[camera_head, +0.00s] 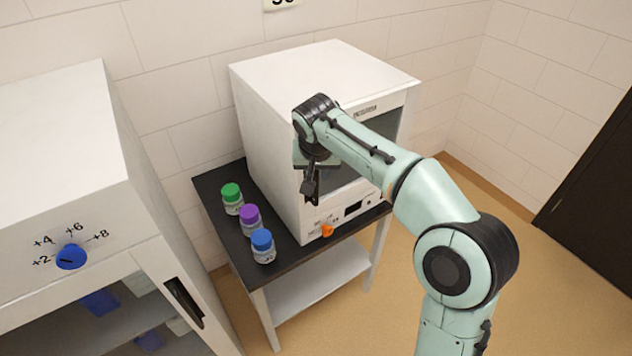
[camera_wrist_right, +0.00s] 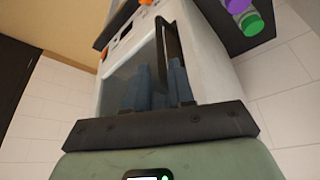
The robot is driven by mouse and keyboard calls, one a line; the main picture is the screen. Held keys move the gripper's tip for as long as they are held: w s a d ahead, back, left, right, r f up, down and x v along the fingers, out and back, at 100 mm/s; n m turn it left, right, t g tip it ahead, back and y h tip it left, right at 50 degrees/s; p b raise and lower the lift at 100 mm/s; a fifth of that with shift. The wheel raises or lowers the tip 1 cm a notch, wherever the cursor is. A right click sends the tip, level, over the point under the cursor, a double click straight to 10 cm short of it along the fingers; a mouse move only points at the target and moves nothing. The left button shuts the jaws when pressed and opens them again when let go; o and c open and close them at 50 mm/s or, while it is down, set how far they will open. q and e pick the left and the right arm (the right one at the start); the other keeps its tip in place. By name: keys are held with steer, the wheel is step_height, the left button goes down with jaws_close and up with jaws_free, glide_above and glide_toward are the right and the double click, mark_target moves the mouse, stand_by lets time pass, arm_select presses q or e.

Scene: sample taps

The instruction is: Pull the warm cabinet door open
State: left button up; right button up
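The warm cabinet (camera_head: 275,150) is a white box with an orange knob (camera_head: 327,230) and a dark glass door (camera_head: 352,177) that looks shut. In the right wrist view the cabinet appears inverted, with its long dark door handle (camera_wrist_right: 168,52) running down the picture. My right gripper (camera_head: 311,198) is at the left part of the cabinet front, by the handle. Its blue-grey fingers (camera_wrist_right: 160,82) look apart, with the handle close to them; whether the handle lies between them or touches them is unclear. My left gripper is out of view.
Bottles with green (camera_head: 231,191), purple (camera_head: 250,215) and blue (camera_head: 262,241) caps stand on the black tabletop (camera_head: 290,258), left of the cabinet. A second white cabinet with a blue knob (camera_head: 71,257) stands at the left. The floor (camera_head: 375,300) in front is clear.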

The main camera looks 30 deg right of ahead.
mark_target(316, 179)
steer(key=x, duration=0.7)
steer(key=shift+r, duration=0.1)
jaws_close()
